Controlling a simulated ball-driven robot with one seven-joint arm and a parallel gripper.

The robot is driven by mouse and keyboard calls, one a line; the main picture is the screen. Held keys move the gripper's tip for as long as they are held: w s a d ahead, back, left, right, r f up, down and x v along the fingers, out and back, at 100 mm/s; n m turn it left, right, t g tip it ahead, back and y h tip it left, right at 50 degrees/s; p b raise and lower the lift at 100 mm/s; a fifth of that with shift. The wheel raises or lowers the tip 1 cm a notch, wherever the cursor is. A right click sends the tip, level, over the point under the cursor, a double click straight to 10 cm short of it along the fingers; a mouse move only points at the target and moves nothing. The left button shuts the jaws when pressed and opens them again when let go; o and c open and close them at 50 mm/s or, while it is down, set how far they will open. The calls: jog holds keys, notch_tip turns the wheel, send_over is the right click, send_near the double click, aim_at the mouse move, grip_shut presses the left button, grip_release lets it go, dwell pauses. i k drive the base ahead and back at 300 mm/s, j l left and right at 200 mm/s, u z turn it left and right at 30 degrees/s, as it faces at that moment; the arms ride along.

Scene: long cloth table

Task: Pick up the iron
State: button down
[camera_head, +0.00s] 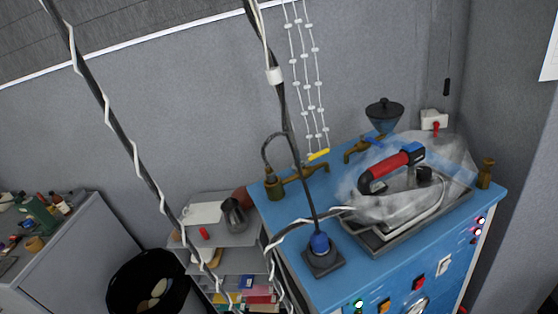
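The iron (388,205) is in the right half of the view, resting on a dark tray-like stand (375,250) on top of a blue machine cabinet (292,212). It has a red handle (390,172) with a black curved front and a blue part at its rear. Its body looks whitish and is blurred by a pale, see-through haze. A cable or hose wrapped in white runs to it from the left. My gripper does not show in this view.
Brass taps (296,180), a dark funnel (384,115) and a blue-capped black fitting (320,245) stand on the cabinet around the iron. Hanging cables (108,110) cross the view. A shelf rack (220,235), a black bin (150,285) and a grey cabinet (85,250) are left.

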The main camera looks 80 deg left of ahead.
aim_at(407, 180)
jog(key=u, duration=1.2)
jog(key=i+l+u, duration=0.15)
jog(key=i+u, duration=0.2)
jog(key=i+l+u, duration=0.2)
jog(key=u, duration=0.2)
jog(key=i+l+u, duration=0.35)
jog(key=k, duration=0.1)
